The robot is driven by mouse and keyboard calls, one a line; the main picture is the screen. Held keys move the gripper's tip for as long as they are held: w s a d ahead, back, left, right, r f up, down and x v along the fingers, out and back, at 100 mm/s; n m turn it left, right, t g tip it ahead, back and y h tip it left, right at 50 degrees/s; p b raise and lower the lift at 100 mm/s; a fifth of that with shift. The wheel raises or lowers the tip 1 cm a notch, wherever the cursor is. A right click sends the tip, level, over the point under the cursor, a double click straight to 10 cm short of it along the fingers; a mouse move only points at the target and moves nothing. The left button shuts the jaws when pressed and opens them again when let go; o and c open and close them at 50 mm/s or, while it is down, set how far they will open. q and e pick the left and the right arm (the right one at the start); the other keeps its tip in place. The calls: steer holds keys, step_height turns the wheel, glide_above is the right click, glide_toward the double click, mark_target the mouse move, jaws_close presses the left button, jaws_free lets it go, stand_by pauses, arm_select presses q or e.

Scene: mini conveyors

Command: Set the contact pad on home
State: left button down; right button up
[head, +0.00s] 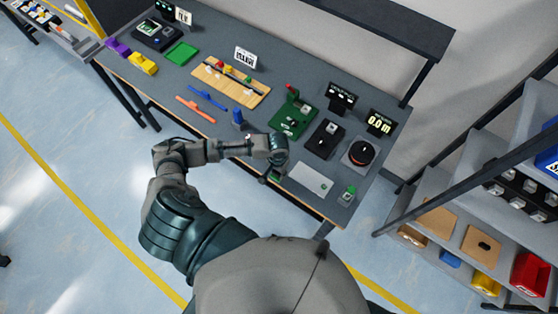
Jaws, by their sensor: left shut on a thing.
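My left gripper (275,174) is over the front edge of the grey workbench, just left of a pale flat plate (312,179). It is shut on a small dark object that its fingers mostly hide, so I cannot tell whether this is the contact pad. A small green-and-grey block (347,196) stands right of the plate, at the bench's front right corner. I cannot make out which spot is home. My right gripper is not in view.
Behind the gripper stand a green fixture (291,116), a black box (324,139) and a round black dial device (361,153). A wooden board (230,84) and blue and orange bars lie further left. A shelf rack (470,215) stands right of the bench.

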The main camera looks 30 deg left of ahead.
arm_select(q)
steer(key=w, duration=0.2)
steer(key=w+a, duration=0.2)
steer(key=w, duration=0.1)
steer(key=shift+w+f, duration=0.3)
steer(key=shift+w, duration=0.05)
steer(key=shift+w+d+f, duration=0.25)
steer(key=shift+d+f, duration=0.05)
steer(key=shift+d, duration=0.05)
step_height(320, 180, down, 2)
steer(key=shift+d+f, duration=0.1)
steer(key=shift+d, duration=0.05)
steer(key=shift+f, duration=0.25)
steer(key=shift+a+f, duration=0.1)
steer(key=shift+a, duration=0.3)
steer(key=c, duration=1.1)
jaws_free()
steer(key=shift+a, duration=0.15)
steer(key=shift+c, duration=0.2)
steer(key=o, duration=0.4)
steer(key=shift+a+f, duration=0.1)
steer(key=shift+d, duration=0.2)
steer(key=shift+d+r, duration=0.25)
steer(key=shift+r, duration=0.35)
steer(key=shift+a+r, duration=0.15)
steer(key=shift+r, duration=5.35)
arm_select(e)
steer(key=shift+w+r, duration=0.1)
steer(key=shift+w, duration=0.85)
